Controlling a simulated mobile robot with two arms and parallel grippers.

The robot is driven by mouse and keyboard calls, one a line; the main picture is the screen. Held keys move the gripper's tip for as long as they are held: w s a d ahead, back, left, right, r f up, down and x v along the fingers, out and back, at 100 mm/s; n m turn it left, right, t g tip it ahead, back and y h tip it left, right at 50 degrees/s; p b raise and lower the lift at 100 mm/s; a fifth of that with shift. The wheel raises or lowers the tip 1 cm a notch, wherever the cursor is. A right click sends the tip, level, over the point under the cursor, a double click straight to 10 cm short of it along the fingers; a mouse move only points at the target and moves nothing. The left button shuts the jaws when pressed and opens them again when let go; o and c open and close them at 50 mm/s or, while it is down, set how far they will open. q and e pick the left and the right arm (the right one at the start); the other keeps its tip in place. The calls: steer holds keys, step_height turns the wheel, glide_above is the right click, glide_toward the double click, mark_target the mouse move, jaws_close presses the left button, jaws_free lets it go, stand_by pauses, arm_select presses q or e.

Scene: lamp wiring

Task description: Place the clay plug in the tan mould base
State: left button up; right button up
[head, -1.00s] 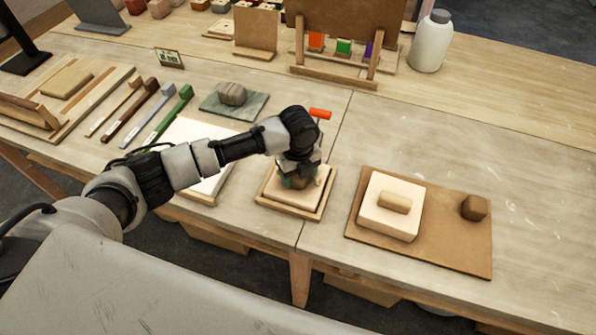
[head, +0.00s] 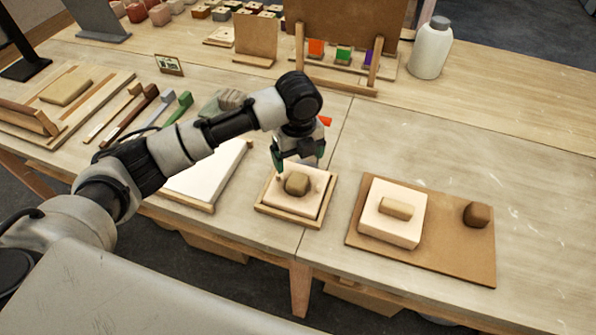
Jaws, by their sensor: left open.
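A brown clay plug (head: 297,183) sits on the pale tan mould base (head: 312,206), in a shallow wooden tray in the middle of the head view. Whether it is seated in a recess cannot be told. My left gripper (head: 298,167) is open just above and behind the plug, with its fingers pointing down and nothing between them. My right gripper is not in view.
To the right, a brown board (head: 450,248) holds a cream block (head: 392,229) with a tan bar on it and a brown lump (head: 476,214). A white slab (head: 208,178) lies left of the tray. A white bottle (head: 431,50) stands at the back.

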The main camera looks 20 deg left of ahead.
arm_select(q)
steer(key=shift+r, duration=1.5)
stand_by(0.4)
